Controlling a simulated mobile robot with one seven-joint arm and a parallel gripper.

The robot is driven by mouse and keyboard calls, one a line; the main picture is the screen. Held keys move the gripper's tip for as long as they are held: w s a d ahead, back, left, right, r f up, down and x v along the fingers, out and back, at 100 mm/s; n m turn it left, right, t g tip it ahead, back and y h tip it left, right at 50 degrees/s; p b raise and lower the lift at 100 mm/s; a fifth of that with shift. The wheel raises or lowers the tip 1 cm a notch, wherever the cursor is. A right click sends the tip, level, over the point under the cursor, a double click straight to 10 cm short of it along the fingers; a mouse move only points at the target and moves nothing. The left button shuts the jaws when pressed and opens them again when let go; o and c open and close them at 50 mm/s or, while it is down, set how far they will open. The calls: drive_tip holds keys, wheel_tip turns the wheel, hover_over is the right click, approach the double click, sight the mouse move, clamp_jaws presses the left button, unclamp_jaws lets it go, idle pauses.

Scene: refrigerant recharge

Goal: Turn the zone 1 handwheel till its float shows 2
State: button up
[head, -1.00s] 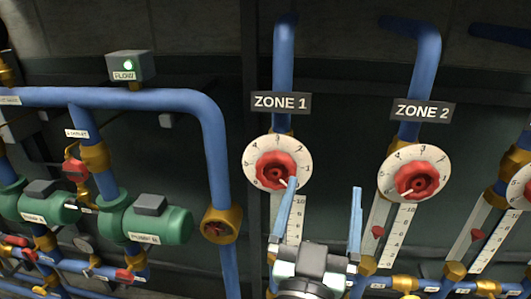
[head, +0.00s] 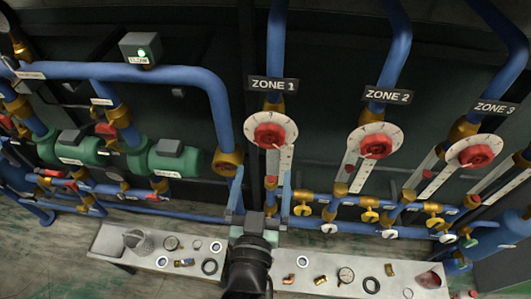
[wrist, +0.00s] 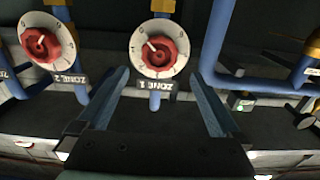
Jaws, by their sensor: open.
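The zone 1 handwheel (head: 270,136) is red, on a white numbered dial under the ZONE 1 sign (head: 273,84). Below it is a pale scale (head: 287,160) with a small red float (head: 271,181) low beside it; its reading is too small to tell. My gripper (head: 262,188) is open and empty, below the handwheel in the head view and apart from it. In the wrist view the scene is inverted; the handwheel (wrist: 158,48) shows beyond and between the two open fingers (wrist: 158,78), with a white pointer mark on it.
The zone 2 handwheel (head: 375,142) and zone 3 handwheel (head: 477,152) are to the right. A blue pipe (head: 222,110) runs down at left, near green pumps (head: 180,158). Yellow valves (head: 369,214) sit low. A bench (head: 120,243) with loose parts lies below.

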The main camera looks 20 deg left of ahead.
sight(269, 141)
drive_tip(key=b+x, duration=0.1)
drive_tip(key=x, duration=0.7)
drive_tip(key=shift+w+a, duration=0.1)
drive_tip(key=shift+w, duration=0.3)
drive_tip(key=shift+c, duration=0.2)
drive_tip(key=shift+f, duration=0.1)
drive_tip(key=c, duration=1.2)
drive_tip(key=n+p, duration=0.1)
drive_tip(key=n, duration=0.2)
drive_tip(key=shift+n, duration=0.9)
drive_tip(key=n+p, duration=0.1)
drive_tip(key=n, duration=0.3)
drive_tip(key=shift+n+p, duration=0.3)
